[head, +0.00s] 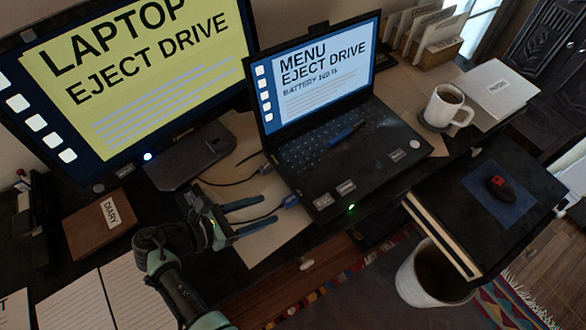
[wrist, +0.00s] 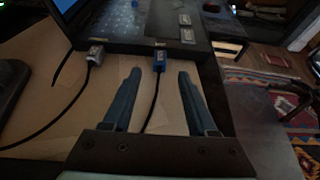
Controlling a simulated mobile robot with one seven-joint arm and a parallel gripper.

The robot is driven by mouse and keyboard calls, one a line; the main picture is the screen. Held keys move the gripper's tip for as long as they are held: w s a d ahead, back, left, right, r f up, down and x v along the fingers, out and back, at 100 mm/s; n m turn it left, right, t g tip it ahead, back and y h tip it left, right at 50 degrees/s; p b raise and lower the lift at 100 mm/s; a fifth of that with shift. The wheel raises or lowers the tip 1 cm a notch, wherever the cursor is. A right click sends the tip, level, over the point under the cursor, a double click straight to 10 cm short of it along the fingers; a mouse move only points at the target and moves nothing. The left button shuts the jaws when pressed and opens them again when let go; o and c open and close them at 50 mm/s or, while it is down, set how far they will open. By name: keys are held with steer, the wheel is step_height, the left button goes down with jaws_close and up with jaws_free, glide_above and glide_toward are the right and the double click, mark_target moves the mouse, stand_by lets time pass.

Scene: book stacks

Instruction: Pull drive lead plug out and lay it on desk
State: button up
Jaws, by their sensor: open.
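The laptop (head: 318,150) stands open on the desk (head: 240,258); its screen reads "MENU", "EJECT DRIVE" and a battery line. My gripper (head: 268,210) is open and empty. In the wrist view, its fingers (wrist: 160,76) lie either side of the blue plug's cable, with the plug just beyond the tips.
A monitor (head: 130,75) reading "LAPTOP EJECT DRIVE" stands at left. A diary (head: 92,213) and open notebook (head: 75,295) lie front left. A mug (head: 447,108) stands right of the laptop. A bin (head: 415,282) stands below the desk.

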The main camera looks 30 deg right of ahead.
mark_target(285, 202)
steer(key=shift+b+x, duration=0.6)
steer(key=shift+x, duration=3)
steer(key=shift+p, duration=0.3)
jaws_close()
steer(key=shift+s+a, duration=0.2)
steer(key=shift+a, duration=2.8)
